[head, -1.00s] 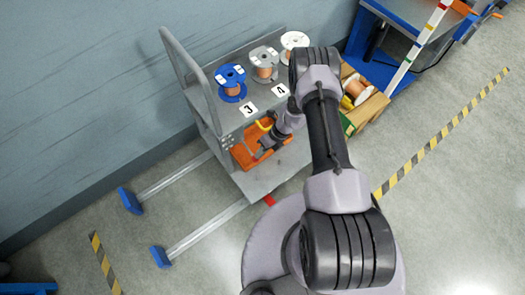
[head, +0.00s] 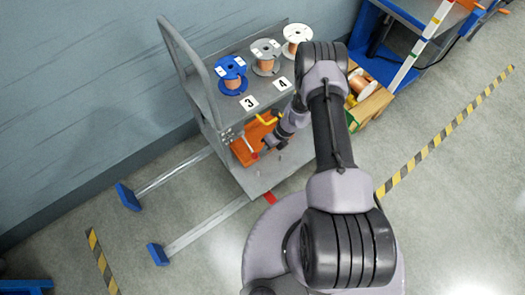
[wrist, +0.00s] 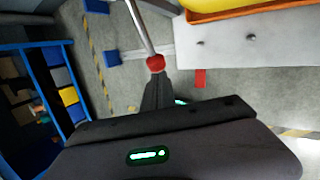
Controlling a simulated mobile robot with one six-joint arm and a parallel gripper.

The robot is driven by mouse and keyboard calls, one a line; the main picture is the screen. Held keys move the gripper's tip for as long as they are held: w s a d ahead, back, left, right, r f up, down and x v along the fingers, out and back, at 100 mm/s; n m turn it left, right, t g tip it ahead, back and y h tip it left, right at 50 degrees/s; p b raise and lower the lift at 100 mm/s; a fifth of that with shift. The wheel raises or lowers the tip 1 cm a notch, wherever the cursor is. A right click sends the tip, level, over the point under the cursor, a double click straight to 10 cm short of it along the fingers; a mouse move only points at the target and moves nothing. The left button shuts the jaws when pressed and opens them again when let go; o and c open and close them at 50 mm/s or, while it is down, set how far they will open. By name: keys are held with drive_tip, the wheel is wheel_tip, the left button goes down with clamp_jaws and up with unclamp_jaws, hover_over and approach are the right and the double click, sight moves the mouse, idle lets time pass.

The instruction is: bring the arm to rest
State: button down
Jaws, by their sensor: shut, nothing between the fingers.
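My arm reaches forward from my base to the grey cart (head: 262,183). My gripper (head: 258,154) is small and partly hidden in the head view, low in front of the orange tray (head: 241,152) at the cart's lower level. In the wrist view the dark fingers of my gripper (wrist: 156,66) are together, with red at their tips and nothing held between them. I cannot tell whether the tips touch the cart or the tray.
Blue (head: 232,75), grey (head: 266,56) and white (head: 296,38) spools stand on the cart's top. The cart's handle (head: 185,60) rises at left; its rails end in blue feet (head: 128,197). Open floor lies right.

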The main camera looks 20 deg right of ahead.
drive_tip(key=s+d+r+p, duration=0.35)
drive_tip(key=d+r, duration=0.35)
drive_tip(key=r, duration=0.3)
drive_tip(key=w+a+r+n+t+h, duration=0.1)
drive_tip(key=w+a+r+n, duration=0.3)
drive_tip(key=r, duration=1)
drive_tip(key=w+r+n+t+h, duration=0.1)
drive_tip(key=r+n, duration=0.6)
drive_tip(key=r, duration=0.8)
drive_tip(key=s+a+r+n+t, duration=0.1)
drive_tip(key=s+a+r+n, duration=0.2)
drive_tip(key=r, duration=0.3)
drive_tip(key=s+a+r+n, duration=0.2)
drive_tip(key=s+r+n, duration=0.1)
drive_tip(key=r, duration=0.4)
drive_tip(key=s+a+r+n+t+h, duration=0.1)
drive_tip(key=s+r+n, duration=0.2)
drive_tip(key=s+n, duration=0.2)
drive_tip(key=s+a+r+n+t, duration=0.1)
drive_tip(key=s+r+n, duration=0.3)
drive_tip(key=s, duration=0.5)
drive_tip(key=shift+s+a+r+n+t+h+p, duration=0.25)
drive_tip(key=shift+a+n+t+h+p, duration=0.2)
drive_tip(key=shift+a+n, duration=0.25)
